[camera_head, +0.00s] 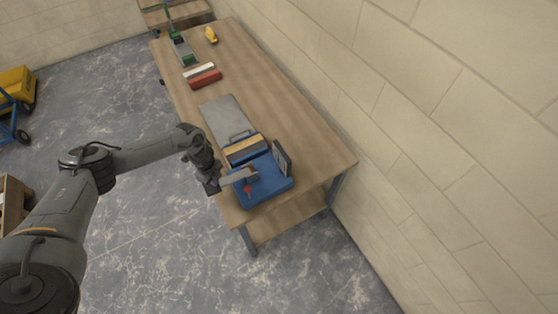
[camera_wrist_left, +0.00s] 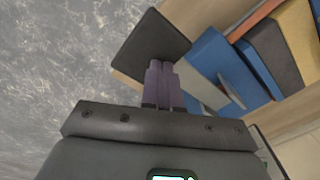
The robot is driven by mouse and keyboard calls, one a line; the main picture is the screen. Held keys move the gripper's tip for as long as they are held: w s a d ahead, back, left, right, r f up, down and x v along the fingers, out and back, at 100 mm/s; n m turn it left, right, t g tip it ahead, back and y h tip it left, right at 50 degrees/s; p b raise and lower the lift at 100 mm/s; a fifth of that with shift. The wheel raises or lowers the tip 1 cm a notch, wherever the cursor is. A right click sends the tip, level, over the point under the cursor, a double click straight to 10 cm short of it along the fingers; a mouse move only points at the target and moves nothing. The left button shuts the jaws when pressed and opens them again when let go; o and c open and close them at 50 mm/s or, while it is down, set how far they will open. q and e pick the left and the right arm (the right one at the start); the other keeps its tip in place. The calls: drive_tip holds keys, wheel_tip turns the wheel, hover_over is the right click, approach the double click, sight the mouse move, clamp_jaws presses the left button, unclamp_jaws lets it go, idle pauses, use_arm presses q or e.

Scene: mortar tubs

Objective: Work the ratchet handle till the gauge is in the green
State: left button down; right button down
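A blue ratchet unit (camera_head: 264,187) sits at the near end of the workbench. A flat grey ratchet handle (camera_head: 238,177) sticks out from it to the left; in the left wrist view the handle (camera_wrist_left: 203,88) ends in a dark, square grip (camera_wrist_left: 152,42). My left gripper (camera_head: 216,185) is at the handle's outer end. In the left wrist view its fingers (camera_wrist_left: 163,72) are together in front of the grip, with nothing visible between them; I cannot tell whether they touch it. An upright dark panel (camera_head: 282,158), perhaps the gauge, stands on the unit; its reading cannot be seen. My right gripper is out of view.
Behind the unit on the workbench (camera_head: 265,90) lie a yellow-topped block (camera_head: 245,149), a grey plate (camera_head: 226,117) and a red-and-white block (camera_head: 204,77). A block wall (camera_head: 430,130) runs along the right side. Open floor (camera_head: 160,230) lies left of the bench.

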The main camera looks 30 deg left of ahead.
use_arm(q)
wheel_tip(320, 180, up, 7)
drive_tip(key=p, duration=0.6)
drive_tip(key=shift+f, duration=0.1)
idle(0.4)
drive_tip(key=shift+d, duration=0.1)
